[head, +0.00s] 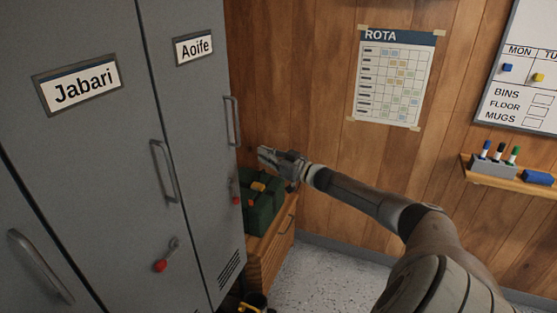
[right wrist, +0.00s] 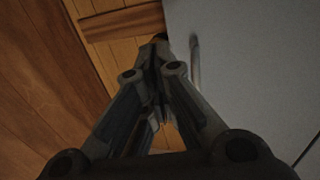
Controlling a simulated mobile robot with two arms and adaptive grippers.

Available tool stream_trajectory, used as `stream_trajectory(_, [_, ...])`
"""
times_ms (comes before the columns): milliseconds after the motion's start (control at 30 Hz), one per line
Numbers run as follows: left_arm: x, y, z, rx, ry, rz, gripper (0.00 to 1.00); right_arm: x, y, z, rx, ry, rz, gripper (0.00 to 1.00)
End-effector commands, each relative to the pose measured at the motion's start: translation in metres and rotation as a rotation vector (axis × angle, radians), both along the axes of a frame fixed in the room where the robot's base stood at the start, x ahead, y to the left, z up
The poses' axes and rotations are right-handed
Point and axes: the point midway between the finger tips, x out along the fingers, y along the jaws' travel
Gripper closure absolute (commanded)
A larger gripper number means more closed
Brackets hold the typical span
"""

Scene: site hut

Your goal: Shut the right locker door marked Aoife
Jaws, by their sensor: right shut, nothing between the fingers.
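The grey locker door marked Aoife (head: 190,110) stands right of the Jabari door (head: 95,150) in the head view. It looks about in line with that door; I cannot tell whether it is fully shut. Its bar handle (head: 232,122) is near its right edge, with a red-tagged key (head: 236,190) below. My right gripper (head: 268,155) is shut and empty, just right of the door's edge. In the right wrist view the shut fingertips (right wrist: 155,45) are beside the handle (right wrist: 195,62) and the grey door face (right wrist: 255,70). Contact cannot be told. My left gripper is not in view.
A wood-panelled wall with a rota sheet (head: 395,80), a whiteboard (head: 525,65) and a pen shelf (head: 510,176) is at the right. Speckled floor (head: 325,280) shows below.

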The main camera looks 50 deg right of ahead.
Motion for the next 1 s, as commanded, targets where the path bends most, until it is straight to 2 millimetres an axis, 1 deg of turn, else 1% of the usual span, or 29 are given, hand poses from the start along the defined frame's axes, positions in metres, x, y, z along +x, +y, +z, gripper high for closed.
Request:
stream_trajectory(33, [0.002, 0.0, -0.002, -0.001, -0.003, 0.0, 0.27, -0.006, -0.002, -0.003, 0.0, 0.004, 0.0, 1.0])
stream_trajectory(100, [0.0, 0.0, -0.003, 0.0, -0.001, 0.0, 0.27, -0.013, -0.004, -0.002, 0.0, 0.004, 0.0, 1.0])
stream_trajectory(300, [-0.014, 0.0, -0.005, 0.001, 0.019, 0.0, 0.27, -0.03, -0.01, -0.002, 0.0, 0.004, 0.0, 1.0])
stream_trajectory(400, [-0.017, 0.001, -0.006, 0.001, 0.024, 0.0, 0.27, -0.035, -0.011, -0.002, 0.001, 0.003, 0.0, 1.0])
stream_trajectory(600, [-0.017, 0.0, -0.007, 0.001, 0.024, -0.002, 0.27, -0.041, -0.013, 0.0, 0.0, 0.001, 0.001, 1.0])
stream_trajectory(833, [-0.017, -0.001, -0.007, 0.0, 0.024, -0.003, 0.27, -0.041, -0.013, 0.0, 0.0, 0.001, 0.001, 1.0])
stream_trajectory(867, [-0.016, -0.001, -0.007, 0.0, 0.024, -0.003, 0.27, -0.042, -0.013, -0.001, 0.001, 0.002, 0.0, 1.0])
stream_trajectory(933, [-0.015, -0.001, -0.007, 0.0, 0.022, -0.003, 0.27, -0.043, -0.014, -0.011, 0.0, 0.014, -0.01, 1.0])
stream_trajectory(967, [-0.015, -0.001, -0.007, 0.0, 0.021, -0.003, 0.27, -0.044, -0.015, -0.019, 0.0, 0.024, -0.019, 1.0])
stream_trajectory(1000, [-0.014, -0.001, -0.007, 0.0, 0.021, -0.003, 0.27, -0.047, -0.015, -0.034, -0.002, 0.042, -0.033, 1.0])
